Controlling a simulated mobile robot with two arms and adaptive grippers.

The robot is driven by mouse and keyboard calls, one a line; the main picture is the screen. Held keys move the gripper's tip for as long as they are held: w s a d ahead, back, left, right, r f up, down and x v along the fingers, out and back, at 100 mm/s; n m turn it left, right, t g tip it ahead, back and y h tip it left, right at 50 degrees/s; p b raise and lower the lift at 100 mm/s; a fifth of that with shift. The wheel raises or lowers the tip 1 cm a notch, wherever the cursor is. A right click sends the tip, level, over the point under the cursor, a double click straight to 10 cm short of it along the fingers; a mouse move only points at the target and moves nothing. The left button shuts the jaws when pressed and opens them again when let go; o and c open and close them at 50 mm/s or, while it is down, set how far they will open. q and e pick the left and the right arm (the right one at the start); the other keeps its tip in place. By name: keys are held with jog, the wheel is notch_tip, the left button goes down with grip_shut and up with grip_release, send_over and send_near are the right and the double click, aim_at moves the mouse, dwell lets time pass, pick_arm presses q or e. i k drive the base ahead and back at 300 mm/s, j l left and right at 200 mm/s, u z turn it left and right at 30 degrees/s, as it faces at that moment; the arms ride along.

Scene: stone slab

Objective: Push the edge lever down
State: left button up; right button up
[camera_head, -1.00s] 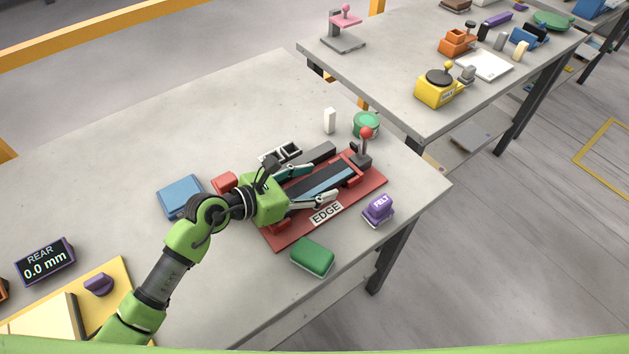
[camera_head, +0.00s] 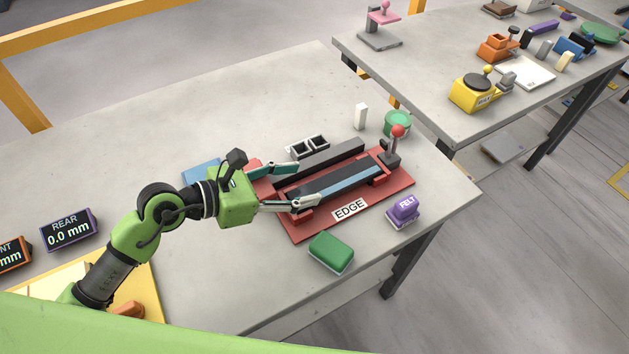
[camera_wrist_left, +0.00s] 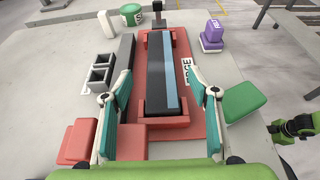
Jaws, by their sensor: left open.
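The edge lever (camera_head: 397,133) is a dark post with a red ball on top. It stands upright at the far right end of the red base (camera_head: 402,190) marked EDGE. The lever's dark post (camera_wrist_left: 158,12) also shows at the top of the left wrist view; its ball is cut off there. My left gripper (camera_head: 306,184) is open and empty. Its fingers are spread over the near end of the red base, astride the dark bed with its blue strip (camera_wrist_left: 171,85). The lever is well beyond its fingertips.
A green block (camera_head: 331,252) and a purple FELT block (camera_head: 403,211) stand in front of the base. Behind it are a double grey holder (camera_head: 307,148), a white block (camera_head: 360,116) and a green round tin (camera_head: 397,123). The table's right corner is close to the lever.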

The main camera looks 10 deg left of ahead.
aim_at(398, 131)
jog(key=k, duration=1.5)
